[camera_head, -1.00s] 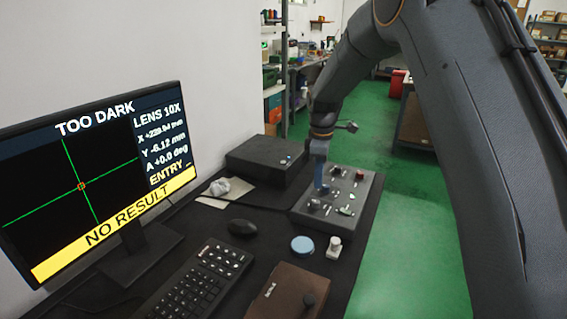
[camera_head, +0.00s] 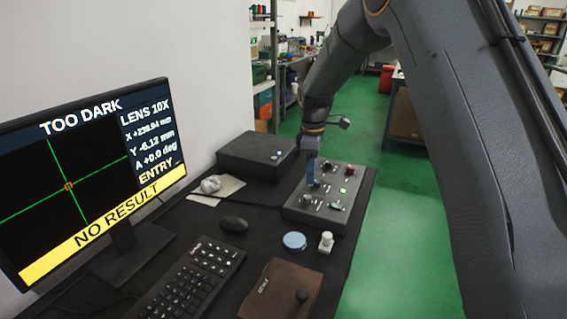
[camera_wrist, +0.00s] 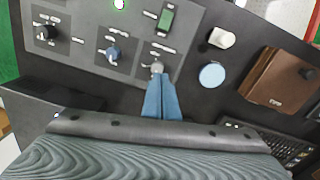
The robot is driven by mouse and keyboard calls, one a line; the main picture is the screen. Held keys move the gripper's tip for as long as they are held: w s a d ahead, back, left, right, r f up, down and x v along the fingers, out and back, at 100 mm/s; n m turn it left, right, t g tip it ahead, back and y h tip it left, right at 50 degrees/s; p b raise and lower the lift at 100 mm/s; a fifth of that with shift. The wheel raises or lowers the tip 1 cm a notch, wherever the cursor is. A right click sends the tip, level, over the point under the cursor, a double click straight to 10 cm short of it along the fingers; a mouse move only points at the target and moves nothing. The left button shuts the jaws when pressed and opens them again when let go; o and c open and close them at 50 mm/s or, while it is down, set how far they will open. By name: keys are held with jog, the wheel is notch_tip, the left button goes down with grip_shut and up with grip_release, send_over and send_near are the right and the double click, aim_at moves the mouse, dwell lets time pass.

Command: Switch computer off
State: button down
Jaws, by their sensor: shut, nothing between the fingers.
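The computer appears to be the low black box (camera_head: 250,157) against the wall, with a small light on its front right. Part of a black box with a small blue light also shows at the lower left of the wrist view (camera_wrist: 30,112). My gripper (camera_head: 314,185) is shut and empty, pointing down over the grey control panel (camera_head: 297,212), to the right of the box. In the wrist view its blue fingertips (camera_wrist: 160,76) are at a small grey knob (camera_wrist: 155,67); I cannot tell whether they touch. The monitor (camera_head: 90,175) reads "TOO DARK" and "NO RESULT".
The panel carries several knobs, a green lamp (camera_head: 343,191) and a green rocker switch (camera_wrist: 166,19). A keyboard (camera_head: 195,280), mouse (camera_head: 234,224), light blue disc (camera_head: 294,241), white-topped piece (camera_head: 326,242) and brown case (camera_head: 280,291) lie nearer.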

jog(key=s+d+m, duration=0.4)
jog(key=s+m, duration=0.1)
jog(key=s, duration=0.6)
jog(key=s+d+m, duration=0.5)
jog(key=s, duration=0.7)
jog(key=s+d+m, duration=0.5)
jog(key=s, duration=0.6)
jog(key=shift+s+d+r+m, duration=0.15)
jog(key=shift+s+r+m, duration=0.15)
jog(key=shift+r, duration=0.15)
